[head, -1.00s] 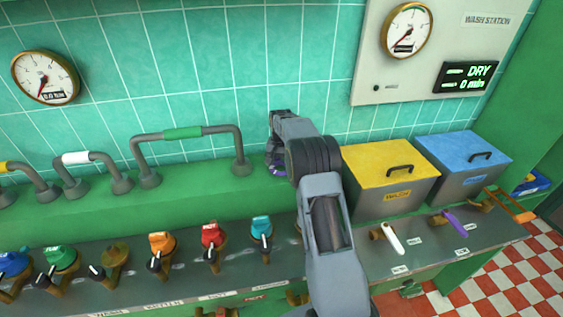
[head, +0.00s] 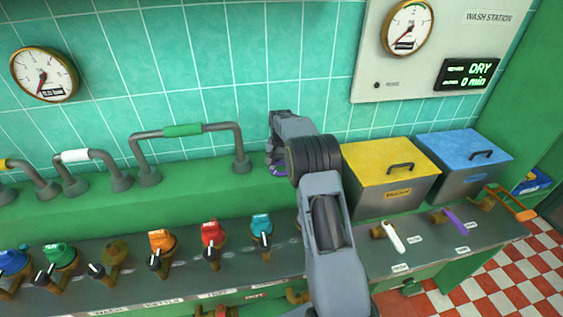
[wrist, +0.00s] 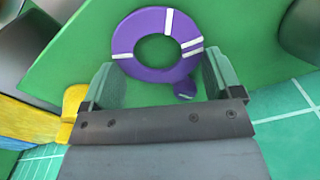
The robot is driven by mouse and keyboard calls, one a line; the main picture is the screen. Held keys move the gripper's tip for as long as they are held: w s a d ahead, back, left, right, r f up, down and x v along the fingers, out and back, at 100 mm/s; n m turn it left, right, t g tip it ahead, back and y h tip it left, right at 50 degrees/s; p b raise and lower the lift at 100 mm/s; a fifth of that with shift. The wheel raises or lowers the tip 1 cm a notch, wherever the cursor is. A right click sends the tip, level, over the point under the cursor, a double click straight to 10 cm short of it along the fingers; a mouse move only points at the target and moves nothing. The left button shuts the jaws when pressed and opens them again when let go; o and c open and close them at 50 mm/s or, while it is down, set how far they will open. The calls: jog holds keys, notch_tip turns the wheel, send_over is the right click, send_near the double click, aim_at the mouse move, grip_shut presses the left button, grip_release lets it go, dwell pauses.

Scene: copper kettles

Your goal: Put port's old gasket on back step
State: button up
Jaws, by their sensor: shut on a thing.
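The old gasket (wrist: 125,36) is a flat purple ring with white marks, seen face-on in the wrist view. My gripper (wrist: 157,66) is shut on it, with one green finger on each side. A small purple knob (wrist: 185,90) shows just below the ring, between the fingers. In the head view only a sliver of purple (head: 279,171) shows beneath my gripper (head: 276,158). The back step (head: 75,215) is the green ledge along the tiled wall. The gasket is over this step; whether it touches it I cannot tell. My arm hides part of the counter.
A grey-green pipe (head: 183,131) rises from the step to the left of my gripper. A yellow-lidded bin (head: 383,195) stands close on the right, with a blue-lidded bin (head: 466,178) beyond. Several coloured valves, including a teal one (head: 261,227), line the counter in front.

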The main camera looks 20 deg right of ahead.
jog(key=shift+f, duration=0.25)
jog(key=o, duration=0.9)
jog(key=shift+r, duration=0.15)
notch_tip(320, 180, up, 14)
jog(key=shift+f+b, duration=0.2)
jog(key=shift+b, duration=0.3)
